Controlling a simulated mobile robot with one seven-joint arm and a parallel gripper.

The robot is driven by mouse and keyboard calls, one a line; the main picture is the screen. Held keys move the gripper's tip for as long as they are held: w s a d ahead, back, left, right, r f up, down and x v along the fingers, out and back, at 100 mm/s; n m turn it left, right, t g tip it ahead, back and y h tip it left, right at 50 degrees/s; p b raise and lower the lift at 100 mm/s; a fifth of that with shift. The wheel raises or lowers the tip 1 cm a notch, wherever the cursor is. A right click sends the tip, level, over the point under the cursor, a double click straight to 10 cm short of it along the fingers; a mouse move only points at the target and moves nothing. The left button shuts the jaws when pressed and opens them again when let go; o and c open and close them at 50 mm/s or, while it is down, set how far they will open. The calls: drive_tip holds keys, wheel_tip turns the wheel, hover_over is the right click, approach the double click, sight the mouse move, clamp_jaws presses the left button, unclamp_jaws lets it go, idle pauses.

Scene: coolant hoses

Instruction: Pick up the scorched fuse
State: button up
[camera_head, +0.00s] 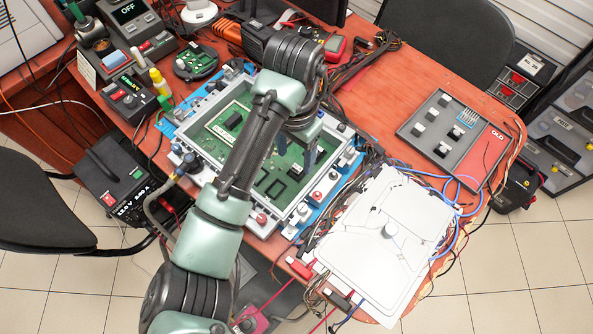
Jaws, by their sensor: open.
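I cannot make out a scorched fuse for certain; parts of the green circuit board (285,160) in its grey open housing are hidden behind my arm. My gripper (310,160) points down over the right part of this board. Its jaws are open, and I see nothing held between them. Whether the fingertips touch the board, I cannot tell.
A grey tray (408,128) with a red strip marked OLD holds several small blocks at the right. A white panel (385,250) with a round knob lies at the front right, among loose cables. Meters and tools crowd the left. Red tabletop (425,75) is bare behind the tray.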

sight(295, 170)
drive_tip(key=shift+w+f, duration=0.2)
drive_tip(key=shift+f, duration=2.75)
clamp_jaws()
